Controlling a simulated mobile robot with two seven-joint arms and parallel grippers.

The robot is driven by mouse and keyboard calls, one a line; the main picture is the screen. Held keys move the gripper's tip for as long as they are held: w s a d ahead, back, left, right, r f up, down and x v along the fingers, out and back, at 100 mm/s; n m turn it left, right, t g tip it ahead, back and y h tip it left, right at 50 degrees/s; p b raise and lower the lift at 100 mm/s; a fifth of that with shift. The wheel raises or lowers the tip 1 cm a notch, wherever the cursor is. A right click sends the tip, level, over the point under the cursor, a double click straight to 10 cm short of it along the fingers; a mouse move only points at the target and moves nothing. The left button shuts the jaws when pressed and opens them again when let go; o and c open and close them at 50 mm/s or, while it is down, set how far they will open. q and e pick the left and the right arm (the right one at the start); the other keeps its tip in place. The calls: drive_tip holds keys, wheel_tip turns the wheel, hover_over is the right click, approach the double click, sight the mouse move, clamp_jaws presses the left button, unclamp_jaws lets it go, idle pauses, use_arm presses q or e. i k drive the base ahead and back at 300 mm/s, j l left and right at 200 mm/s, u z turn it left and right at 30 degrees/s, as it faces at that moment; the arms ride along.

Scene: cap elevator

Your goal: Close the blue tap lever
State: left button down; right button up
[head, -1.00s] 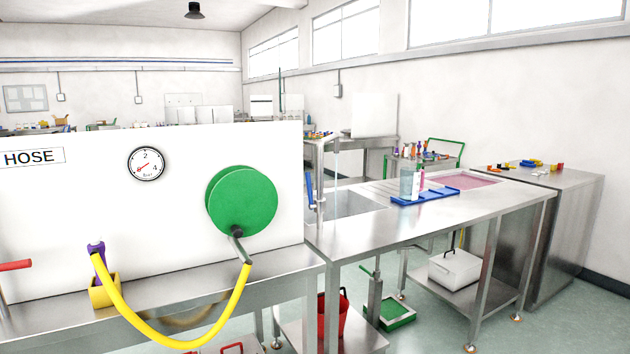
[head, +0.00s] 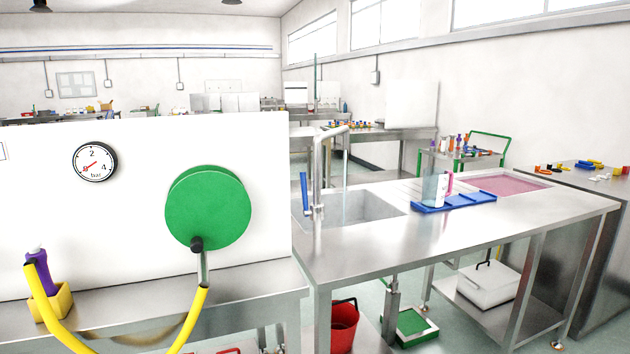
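The blue tap lever (head: 304,194) stands nearly upright on the left side of the steel tap (head: 318,170). The tap rises at the sink (head: 365,208) in the steel counter, and its spout bends to the right. A thin, pale vertical streak below the spout looks like running water. Neither of my grippers is in the head view, so nothing is seen touching the lever.
The counter front (head: 400,235) is clear.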

sight(306, 211)
drive_tip(key=i+l, duration=0.25)
drive_tip(key=i+l+u, duration=0.1)
drive_tip(key=l, duration=0.3)
drive_tip(key=i+l, duration=0.3)
drive_tip(key=i+l+u, duration=0.1)
drive_tip(key=i+l, duration=0.15)
drive_tip(key=l, duration=0.15)
drive_tip(key=i+l, duration=0.2)
drive_tip(key=l, duration=0.15)
drive_tip(key=j+u, duration=0.05)
